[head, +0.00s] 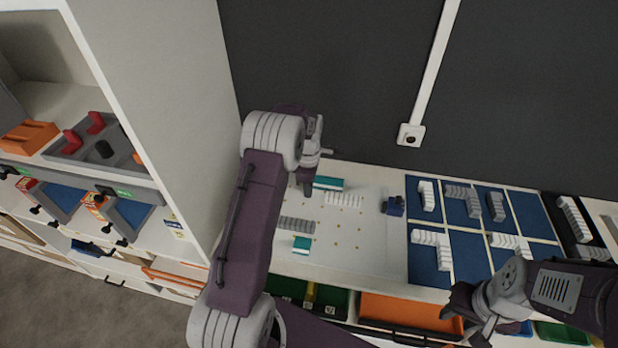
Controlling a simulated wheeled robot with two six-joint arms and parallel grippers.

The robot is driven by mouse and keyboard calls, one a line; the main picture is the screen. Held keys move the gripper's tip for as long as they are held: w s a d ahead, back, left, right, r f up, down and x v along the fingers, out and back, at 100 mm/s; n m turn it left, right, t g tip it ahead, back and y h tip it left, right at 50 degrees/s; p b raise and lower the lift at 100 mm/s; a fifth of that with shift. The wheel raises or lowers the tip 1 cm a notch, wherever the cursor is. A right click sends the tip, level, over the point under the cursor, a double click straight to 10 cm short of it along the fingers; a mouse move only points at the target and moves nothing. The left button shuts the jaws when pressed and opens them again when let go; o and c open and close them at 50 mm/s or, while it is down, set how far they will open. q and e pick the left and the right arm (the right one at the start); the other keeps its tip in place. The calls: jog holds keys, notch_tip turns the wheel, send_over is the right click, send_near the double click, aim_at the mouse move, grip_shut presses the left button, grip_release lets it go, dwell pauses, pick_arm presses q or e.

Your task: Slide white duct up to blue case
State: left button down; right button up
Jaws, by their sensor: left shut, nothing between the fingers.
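A short white slotted duct (343,200) lies on the white board (365,245), below a teal-and-white block (328,183). A small dark blue case (393,205) sits at the board's right edge, to the right of the white duct with a gap between them. My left gripper (309,188) is shut and empty, pointing down over the back left of the board, left of the white duct. I cannot tell whether it touches the board. My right gripper (462,318) is at the lower right, in front of the counter and away from the duct; its finger opening is unclear.
A grey slotted duct (296,225) and another teal block (302,244) lie on the board's left side. A blue sectioned tray (455,240) with several white and grey ducts is at right. Orange and green bins stand below the front edge. A white cabinet wall rises at left.

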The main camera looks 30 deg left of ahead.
aim_at(341, 196)
pick_arm(q)
jog(key=d, duration=0.1)
jog(key=d+p, duration=0.1)
jog(key=d, duration=0.1)
jog(key=shift+w+d+r, duration=0.1)
jog(key=shift+w+d, duration=0.15)
jog(key=shift+w, duration=0.15)
jog(key=shift+d, duration=0.25)
jog(key=shift+w, duration=0.1)
jog(key=d, duration=0.2)
jog(key=w+d+p, duration=0.1)
jog(key=d, duration=0.2)
jog(key=shift+w+d, duration=0.3)
jog(key=shift+d, duration=0.35)
jog(key=shift+a, duration=0.1)
